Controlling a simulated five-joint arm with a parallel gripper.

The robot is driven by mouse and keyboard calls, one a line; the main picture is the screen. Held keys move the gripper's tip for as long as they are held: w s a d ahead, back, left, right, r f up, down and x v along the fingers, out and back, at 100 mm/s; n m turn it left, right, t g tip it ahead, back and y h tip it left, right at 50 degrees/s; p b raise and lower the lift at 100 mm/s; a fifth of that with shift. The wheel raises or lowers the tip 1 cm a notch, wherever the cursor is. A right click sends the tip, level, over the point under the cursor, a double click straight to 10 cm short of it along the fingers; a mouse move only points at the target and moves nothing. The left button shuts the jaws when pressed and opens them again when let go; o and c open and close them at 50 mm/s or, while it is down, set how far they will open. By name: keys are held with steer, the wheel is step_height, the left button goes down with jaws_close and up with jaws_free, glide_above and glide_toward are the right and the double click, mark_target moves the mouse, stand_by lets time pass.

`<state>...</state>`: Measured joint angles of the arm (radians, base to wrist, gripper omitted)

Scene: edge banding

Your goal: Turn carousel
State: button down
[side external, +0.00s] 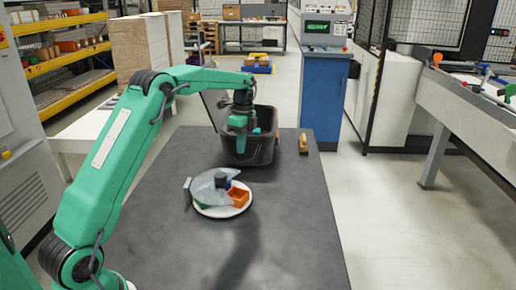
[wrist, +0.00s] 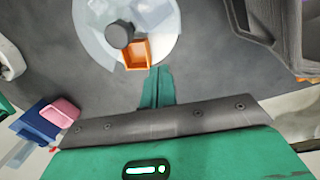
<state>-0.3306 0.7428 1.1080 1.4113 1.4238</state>
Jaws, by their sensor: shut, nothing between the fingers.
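The carousel is a round white plate (side external: 222,212) on the dark table, and it also shows at the top of the wrist view (wrist: 168,42). It bears an orange open box (side external: 238,197), a dark round knob or cup (wrist: 119,34), and a pale translucent piece (side external: 205,187). A bit of green shows at its left edge in the side view. My gripper (side external: 238,150) is shut and empty, pointing down in front of the black bin, beyond the plate. In the wrist view its closed fingers (wrist: 157,88) appear just below the orange box; I cannot tell their height.
A black bin (side external: 262,153) with something teal inside stands at the table's far end. A grey upright piece (side external: 187,191) stands at the plate's left. The near and right table areas are clear.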

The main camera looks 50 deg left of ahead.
steer(key=w+d+f+n, duration=0.1)
steer(key=w+n, duration=0.1)
steer(key=n, duration=0.6)
steer(key=w+d+f+n+g, duration=0.1)
steer(key=w+n, duration=0.2)
steer(key=n, duration=0.5)
steer(key=shift+d+f+n, duration=0.2)
steer(key=shift+f+n, duration=0.05)
steer(key=shift+n, duration=0.15)
steer(key=shift+f, duration=0.2)
steer(key=x, duration=0.9)
steer(key=shift+s+d+f, duration=0.25)
steer(key=shift+d+f, duration=0.05)
steer(key=shift+s+d+r, duration=0.1)
steer(key=shift+s+d, duration=0.25)
steer(key=shift+s, duration=0.55)
steer(key=shift+s+d, duration=0.35)
steer(key=shift+s, duration=0.5)
